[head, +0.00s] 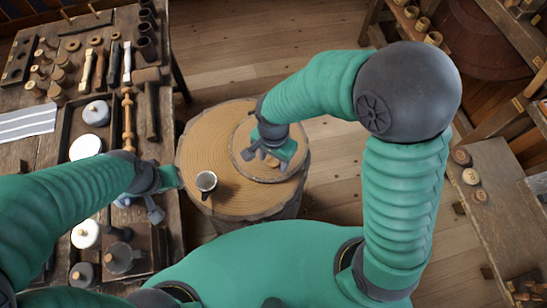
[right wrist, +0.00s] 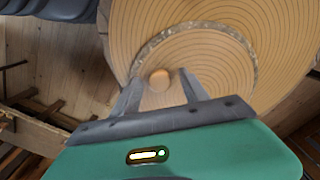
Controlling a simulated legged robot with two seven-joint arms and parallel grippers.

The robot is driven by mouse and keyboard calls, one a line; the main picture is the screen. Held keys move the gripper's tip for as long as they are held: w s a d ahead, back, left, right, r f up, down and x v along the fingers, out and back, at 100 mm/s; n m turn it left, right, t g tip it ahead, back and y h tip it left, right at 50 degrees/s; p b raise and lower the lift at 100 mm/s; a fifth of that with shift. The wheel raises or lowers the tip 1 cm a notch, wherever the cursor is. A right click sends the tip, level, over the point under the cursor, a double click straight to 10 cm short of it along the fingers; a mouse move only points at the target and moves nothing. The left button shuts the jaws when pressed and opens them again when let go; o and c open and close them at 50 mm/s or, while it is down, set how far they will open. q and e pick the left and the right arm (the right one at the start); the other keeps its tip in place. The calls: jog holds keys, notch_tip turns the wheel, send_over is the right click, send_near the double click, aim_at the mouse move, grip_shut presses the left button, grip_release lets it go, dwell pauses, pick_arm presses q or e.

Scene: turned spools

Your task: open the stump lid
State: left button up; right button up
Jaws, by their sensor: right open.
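The stump (head: 222,205) is a round wooden block with a ringed top. Its lid (head: 242,160) is a flat round disc with a bark edge, lying on the right part of the stump top; it also shows in the right wrist view (right wrist: 215,60). A small round wooden knob (right wrist: 159,79) stands on the lid. My right gripper (right wrist: 155,80) is open, its two fingers on either side of the knob; I cannot tell whether they touch it. In the head view the right gripper (head: 272,160) hides part of the lid. My left gripper (head: 160,195) is left of the stump; its jaws are unclear.
A workbench (head: 165,225) with tools, spools and round white-topped pots lies at the left. Another bench (head: 500,215) with small wooden pieces is at the right. Plank floor (head: 240,50) is clear behind the stump.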

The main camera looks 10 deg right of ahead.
jog(key=shift+c, duration=0.2)
grip_shut()
jog(key=shift+w, duration=0.1)
dwell(1.0)
